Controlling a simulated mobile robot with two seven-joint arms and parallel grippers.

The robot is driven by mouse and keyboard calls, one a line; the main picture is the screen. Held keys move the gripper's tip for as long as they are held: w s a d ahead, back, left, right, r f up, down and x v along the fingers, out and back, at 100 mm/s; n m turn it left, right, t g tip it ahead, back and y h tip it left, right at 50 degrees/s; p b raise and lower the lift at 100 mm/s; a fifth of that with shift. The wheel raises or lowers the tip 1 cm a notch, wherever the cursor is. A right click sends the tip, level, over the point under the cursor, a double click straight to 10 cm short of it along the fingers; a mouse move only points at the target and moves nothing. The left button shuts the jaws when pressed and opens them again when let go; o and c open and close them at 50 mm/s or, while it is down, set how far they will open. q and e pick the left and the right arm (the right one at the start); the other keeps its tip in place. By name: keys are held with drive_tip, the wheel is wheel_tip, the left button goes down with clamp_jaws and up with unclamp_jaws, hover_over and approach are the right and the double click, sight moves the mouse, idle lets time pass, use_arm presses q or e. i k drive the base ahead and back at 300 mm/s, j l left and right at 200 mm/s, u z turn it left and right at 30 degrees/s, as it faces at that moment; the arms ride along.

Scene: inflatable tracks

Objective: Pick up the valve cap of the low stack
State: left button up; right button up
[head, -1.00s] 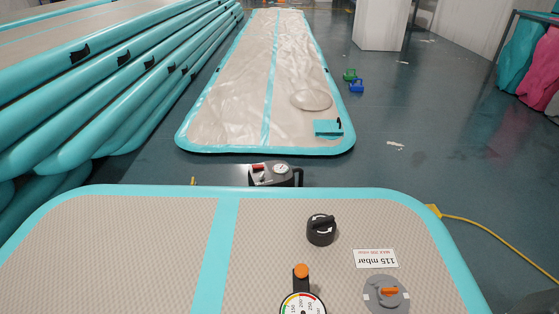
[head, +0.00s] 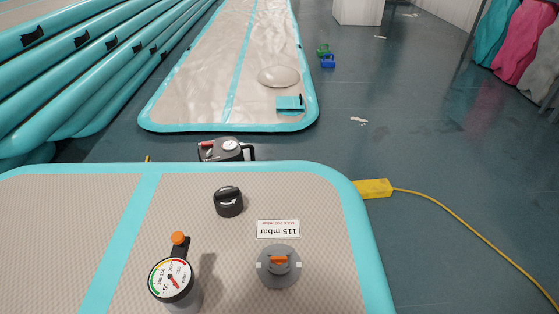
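A black round cap (head: 229,201) with white arrow marks and a raised grip bar sits on the near beige track (head: 330,215) with teal edges. A grey valve (head: 279,266) with an orange centre piece is set in the same track, to the right and nearer. A pressure gauge (head: 172,280) with a coloured dial and an orange knob stands to the left of the valve. A label reading "115 mbar" (head: 278,229) lies between cap and valve. Neither of my grippers is in view.
A grey pump-like device (head: 226,150) stands on the floor behind the near track. A yellow connector (head: 374,188) and cable are at its right edge. Stacked teal tracks (head: 60,60) fill the left. A flat track (head: 200,80) lies beyond. The floor at right is largely clear.

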sight(228, 201)
drive_tip(key=i+j+z, duration=0.15)
drive_tip(key=j, duration=0.15)
drive_tip(key=i+j+z, duration=0.1)
drive_tip(key=j, duration=0.2)
drive_tip(key=i+j+z, duration=0.15)
drive_tip(key=j, duration=0.2)
drive_tip(key=i+j+z, duration=0.15)
drive_tip(key=j, duration=0.2)
drive_tip(key=i+j+z, duration=0.1)
drive_tip(key=j, duration=0.25)
